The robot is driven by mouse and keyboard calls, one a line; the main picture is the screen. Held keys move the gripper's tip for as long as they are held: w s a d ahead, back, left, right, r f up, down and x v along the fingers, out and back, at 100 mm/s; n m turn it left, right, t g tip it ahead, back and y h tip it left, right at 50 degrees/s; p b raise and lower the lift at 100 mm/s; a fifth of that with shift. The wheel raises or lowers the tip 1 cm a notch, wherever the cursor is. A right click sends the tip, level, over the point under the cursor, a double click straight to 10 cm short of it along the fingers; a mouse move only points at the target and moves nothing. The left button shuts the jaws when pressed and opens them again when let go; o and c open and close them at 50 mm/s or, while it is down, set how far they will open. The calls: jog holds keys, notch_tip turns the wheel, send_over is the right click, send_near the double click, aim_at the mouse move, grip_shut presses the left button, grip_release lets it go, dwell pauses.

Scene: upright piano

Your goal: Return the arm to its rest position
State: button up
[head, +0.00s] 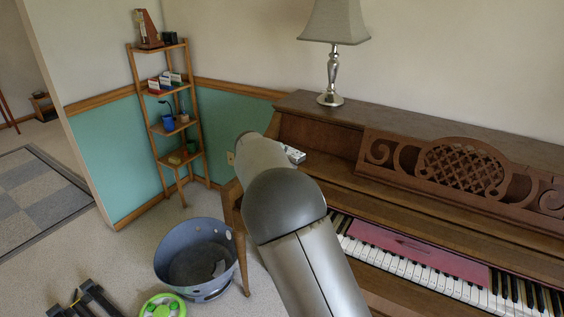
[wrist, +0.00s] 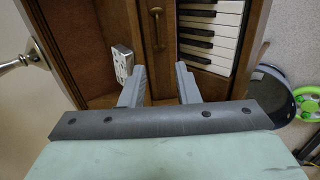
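My gripper (wrist: 160,70) shows in the wrist view with its two grey fingers apart and nothing between them. It is over the left end of the piano, with brown wood and a brass handle (wrist: 156,28) beyond the fingers. In the head view my arm (head: 290,215) reaches up from the bottom toward the piano's left end and hides the gripper. A small white-and-grey object (wrist: 122,62) lies on the piano beside the left finger; it also shows next to my arm in the head view (head: 293,154).
The piano (head: 300,132) fills the right, with a lamp (head: 332,75) on top and a pink strip (head: 415,252) over its keys. A blue-grey basket (head: 165,262) and a green wheel-like item (head: 163,307) are on the floor. A shelf (head: 157,132) stands in the corner.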

jog(key=s+d+r+m+g+y+p, duration=0.1)
jog(key=s+d+r+m+g, duration=0.15)
jog(key=s+d, duration=0.6)
jog(key=s+d+r+m+g+y+p, duration=0.1)
jog(key=s+d+r+m+g+p, duration=0.2)
jog(key=s+d, duration=0.55)
jog(key=s+d+f+m+g+y+p, duration=0.1)
jog(key=s+m, duration=0.5)
jog(key=s, duration=2.3)
jog(key=shift+s+f+g+y, duration=0.45)
jog(key=shift+f+y, duration=0.15)
jog(key=shift+y, duration=0.1)
jog(key=shift+w+d+m, duration=0.1)
jog(key=shift+m, duration=0.15)
